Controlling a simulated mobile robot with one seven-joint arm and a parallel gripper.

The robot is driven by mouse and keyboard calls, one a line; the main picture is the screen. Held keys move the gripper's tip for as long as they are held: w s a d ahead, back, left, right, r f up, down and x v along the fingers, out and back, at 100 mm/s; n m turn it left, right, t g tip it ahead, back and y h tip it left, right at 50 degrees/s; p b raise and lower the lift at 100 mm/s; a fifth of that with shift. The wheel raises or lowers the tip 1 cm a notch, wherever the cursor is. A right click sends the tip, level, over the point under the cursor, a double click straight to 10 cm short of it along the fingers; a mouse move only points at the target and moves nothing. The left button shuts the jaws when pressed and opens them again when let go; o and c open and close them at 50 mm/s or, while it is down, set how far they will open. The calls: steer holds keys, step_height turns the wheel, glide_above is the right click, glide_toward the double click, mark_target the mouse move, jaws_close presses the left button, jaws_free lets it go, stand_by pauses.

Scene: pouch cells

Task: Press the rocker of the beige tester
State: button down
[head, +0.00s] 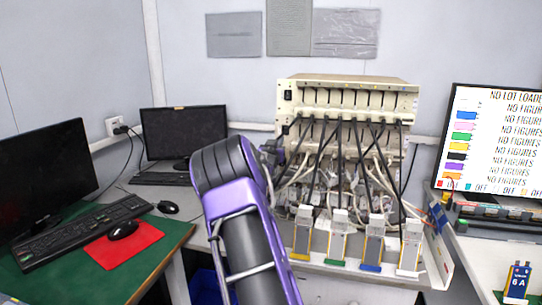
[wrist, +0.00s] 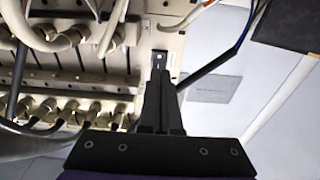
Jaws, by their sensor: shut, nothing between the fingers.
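The beige tester (head: 345,95) stands on the bench at the back, with rows of connectors and many cables on its front. Its small black rocker (head: 288,95) shows at the upper left of the front in the head view. My gripper (wrist: 159,72) is shut and empty, its dark fingers pointing at the tester's face in the wrist view. Just past the fingertips is a small light plate with a dark part (wrist: 160,59); I cannot tell whether they touch it. In the head view my arm reaches up to the tester's left side, and its wrist hides the fingertips.
Black and white cables (head: 345,150) hang across the tester's front. Several pouch cells in holders (head: 338,240) stand along the bench front. A monitor (head: 184,132) is to the left and a display screen (head: 497,145) to the right. The wall beside the tester's upper left is clear.

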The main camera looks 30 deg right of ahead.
steer(key=v, duration=0.8)
steer(key=shift+s+f, duration=0.1)
